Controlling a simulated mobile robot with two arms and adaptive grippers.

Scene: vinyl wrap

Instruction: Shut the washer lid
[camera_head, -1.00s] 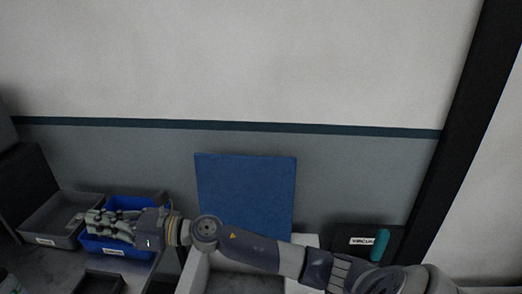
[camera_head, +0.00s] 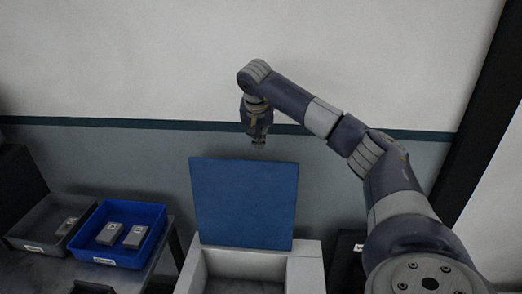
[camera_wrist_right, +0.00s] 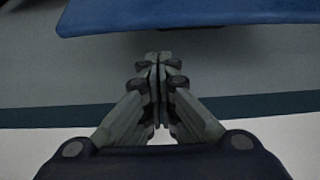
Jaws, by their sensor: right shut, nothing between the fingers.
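The washer (camera_head: 307,270) is a pale box with an open top at the bottom middle of the head view. Its blue lid (camera_head: 244,203) stands upright at the back of the opening. My right gripper (camera_head: 258,142) points down just above the lid's top edge and appears to be behind it. In the right wrist view the gripper (camera_wrist_right: 158,60) is shut and empty, and the edge of the blue lid (camera_wrist_right: 190,14) lies just beyond the fingertips, with a gap between. My left gripper is not in view.
A blue bin (camera_head: 157,217) with two grey boxes stands on a bench to the left. A grey bin (camera_head: 22,230) with a small box is beside it. A dark box (camera_head: 343,262) is right of the washer. The wall is behind.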

